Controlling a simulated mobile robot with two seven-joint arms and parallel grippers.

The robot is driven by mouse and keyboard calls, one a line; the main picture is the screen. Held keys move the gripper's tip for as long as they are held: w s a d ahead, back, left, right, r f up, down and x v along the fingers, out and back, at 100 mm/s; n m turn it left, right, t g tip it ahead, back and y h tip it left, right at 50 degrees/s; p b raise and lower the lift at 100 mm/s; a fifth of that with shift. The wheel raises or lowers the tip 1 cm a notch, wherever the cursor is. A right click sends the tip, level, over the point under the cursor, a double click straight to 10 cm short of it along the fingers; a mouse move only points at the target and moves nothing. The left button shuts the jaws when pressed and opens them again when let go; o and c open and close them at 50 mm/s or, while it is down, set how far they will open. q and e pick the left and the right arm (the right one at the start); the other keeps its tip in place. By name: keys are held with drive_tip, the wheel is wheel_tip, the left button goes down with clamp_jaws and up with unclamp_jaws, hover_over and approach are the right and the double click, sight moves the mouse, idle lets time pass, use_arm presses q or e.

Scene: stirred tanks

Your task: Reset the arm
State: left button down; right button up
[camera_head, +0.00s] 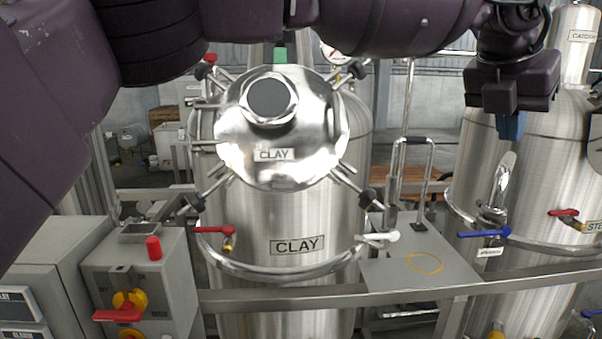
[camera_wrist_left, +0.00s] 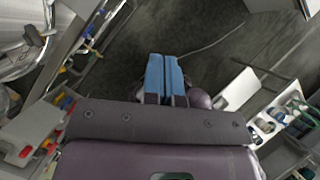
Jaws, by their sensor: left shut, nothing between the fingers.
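My left arm enters the head view from the left and spans the top of the picture. My left gripper (camera_head: 511,126) hangs at the upper right with its blue fingers pointing down, in front of the right-hand steel tank (camera_head: 540,175). In the left wrist view the blue fingers (camera_wrist_left: 165,80) lie side by side, shut, with nothing between them and dark floor beyond. My right gripper is in neither view.
A steel tank labelled CLAY (camera_head: 290,218) with a domed lid (camera_head: 315,130) stands in the middle. A grey control box (camera_head: 160,270) with a red switch stands at the lower left. A metal rail (camera_head: 280,298) crosses the front. A grey plate (camera_head: 385,272) with a yellow ring sits right of the tank.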

use_arm(q)
drive_tip(key=s+d+m+g+h, duration=0.2)
drive_tip(key=s+d+g+h, duration=0.4)
drive_tip(key=s, duration=0.3)
drive_tip(key=w+a+r+n+t+h, duration=0.3)
drive_tip(key=w+a+n+h, duration=0.5)
drive_tip(key=a+n+h, duration=0.3)
drive_tip(key=w+a+f+n+t, duration=0.7)
drive_tip(key=w+a+n+t, duration=0.15)
drive_tip(key=n+t, duration=0.35)
drive_tip(key=w+a+f+n+t+y+b, duration=0.1)
drive_tip(key=w+a+f+n+t+y, duration=0.15)
drive_tip(key=a+f+n+y, duration=0.55)
drive_tip(key=w+a+f+n+t+y, duration=0.2)
drive_tip(key=a+f+n+t+y, duration=0.2)
drive_tip(key=a+f+n, duration=0.6)
drive_tip(key=s+a+f+n+g+y, duration=0.15)
drive_tip(key=s+a+f+y, duration=0.35)
drive_tip(key=a+f, duration=0.6)
drive_tip(key=s+a+f+n+g+y, duration=0.1)
drive_tip(key=s+a+f+n+y, duration=0.2)
drive_tip(key=s+a+f, duration=0.8)
drive_tip(key=s+a+f+n+g+y, duration=0.1)
drive_tip(key=s+f+g, duration=0.1)
drive_tip(key=s+f, duration=0.5)
drive_tip(key=s+a+f+n+g+y+b, duration=0.1)
drive_tip(key=s+a+f+g, duration=0.1)
drive_tip(key=s+f, duration=0.5)
wheel_tip(320, 180, down, 5)
drive_tip(key=shift+f, duration=0.1)
